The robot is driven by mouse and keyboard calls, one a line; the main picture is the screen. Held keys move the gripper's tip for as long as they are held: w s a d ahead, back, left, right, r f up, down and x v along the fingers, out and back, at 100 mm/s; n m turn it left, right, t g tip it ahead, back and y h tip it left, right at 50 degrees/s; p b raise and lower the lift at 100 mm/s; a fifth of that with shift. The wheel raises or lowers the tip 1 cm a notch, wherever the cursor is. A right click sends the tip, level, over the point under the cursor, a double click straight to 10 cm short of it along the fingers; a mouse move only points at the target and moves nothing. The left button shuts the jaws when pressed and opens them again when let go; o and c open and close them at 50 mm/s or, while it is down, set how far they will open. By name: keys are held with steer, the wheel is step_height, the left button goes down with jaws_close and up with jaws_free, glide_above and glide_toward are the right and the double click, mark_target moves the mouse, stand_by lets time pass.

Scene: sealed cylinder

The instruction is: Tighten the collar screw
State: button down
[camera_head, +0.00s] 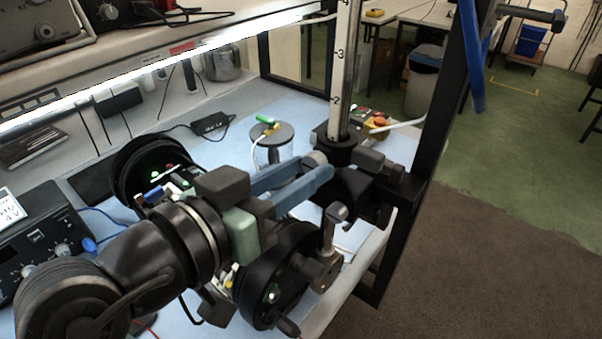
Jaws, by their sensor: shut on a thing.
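A shiny upright post (344,80) with height marks stands in a black collar (343,152) near the middle of the view. The collar screw (314,159) shows as a grey rounded head on the collar's left side. My gripper (320,170) reaches in from the lower left with two long blue fingers. Its tips are shut on the collar screw, close against the collar. The fingers hide part of the screw and its thread. A dark block with a grey end (370,160) sticks out on the collar's right side.
A black wheel with a crank handle (335,213) stands below my fingers. A round stool-like stand (272,134) is behind them. A box with a red button (379,122) sits behind the collar. A black frame post (440,100) rises at the right. Instruments (35,235) crowd the left.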

steer(key=shift+a+f, duration=0.1)
steer(key=c, duration=0.9)
jaws_free()
steer(key=shift+s, duration=0.1)
steer(key=o, duration=0.3)
steer(key=shift+s+a, duration=0.1)
steer(key=b+v, duration=0.1)
steer(key=v, duration=1.1)
steer(key=shift+s+a+r, duration=0.2)
steer(key=shift+s, duration=0.05)
